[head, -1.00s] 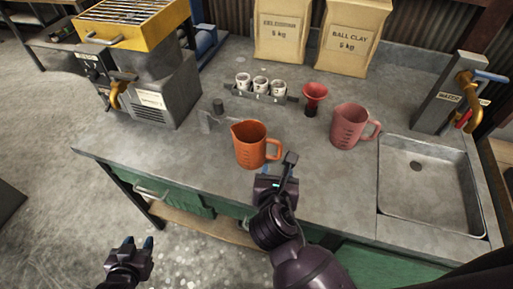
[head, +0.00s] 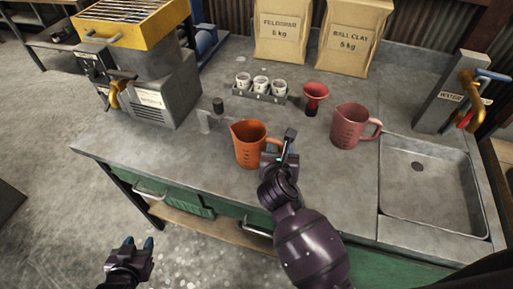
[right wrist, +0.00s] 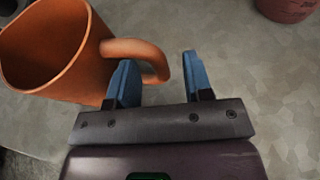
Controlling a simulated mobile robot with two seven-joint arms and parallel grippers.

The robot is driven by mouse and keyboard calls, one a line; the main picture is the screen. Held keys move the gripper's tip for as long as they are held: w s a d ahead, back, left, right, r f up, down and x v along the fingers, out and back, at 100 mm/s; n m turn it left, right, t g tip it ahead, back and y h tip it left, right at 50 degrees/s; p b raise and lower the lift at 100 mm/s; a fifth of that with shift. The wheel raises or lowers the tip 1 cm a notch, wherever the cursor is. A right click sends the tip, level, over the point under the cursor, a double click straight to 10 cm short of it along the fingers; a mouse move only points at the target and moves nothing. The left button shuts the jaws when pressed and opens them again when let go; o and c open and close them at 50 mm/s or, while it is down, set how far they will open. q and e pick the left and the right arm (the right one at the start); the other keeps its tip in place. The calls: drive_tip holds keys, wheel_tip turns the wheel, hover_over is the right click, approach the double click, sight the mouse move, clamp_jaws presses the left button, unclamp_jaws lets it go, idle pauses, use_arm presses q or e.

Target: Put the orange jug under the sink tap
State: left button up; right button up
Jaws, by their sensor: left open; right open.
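The orange jug (head: 249,145) stands upright on the counter near its front edge, handle to the right. In the right wrist view the jug (right wrist: 62,55) is at the upper left, and its handle (right wrist: 150,50) reaches towards the space between the blue fingers. My right gripper (right wrist: 160,80) is open at the handle, with the left finger close to the jug; I cannot tell whether it touches. In the head view my right gripper (head: 279,150) partly covers the handle. My left gripper (head: 138,246) is open and empty, low before the counter. The sink (head: 430,187) is at the right, below the tap (head: 464,119).
A pink jug (head: 351,127) stands between the orange jug and the sink. A red funnel-like cup (head: 314,97) and a rack of white cups (head: 260,90) are behind. A grey machine (head: 150,95) stands at the left. Two paper bags (head: 350,38) are at the back.

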drive_tip(key=shift+w+f, duration=0.2)
drive_tip(key=shift+w, duration=0.25)
clamp_jaws()
drive_tip(key=shift+r, duration=0.15)
drive_tip(key=shift+r, duration=0.35)
use_arm(q)
drive_tip(key=shift+s+a+r+p, duration=0.1)
drive_tip(key=shift+s+r+p, duration=0.25)
drive_tip(key=shift+p, duration=0.5)
drive_tip(key=shift+s+r+p, duration=0.15)
drive_tip(key=shift+r+p, duration=0.4)
drive_tip(key=shift+p, duration=0.25)
use_arm(e)
wheel_tip(320, 180, up, 19)
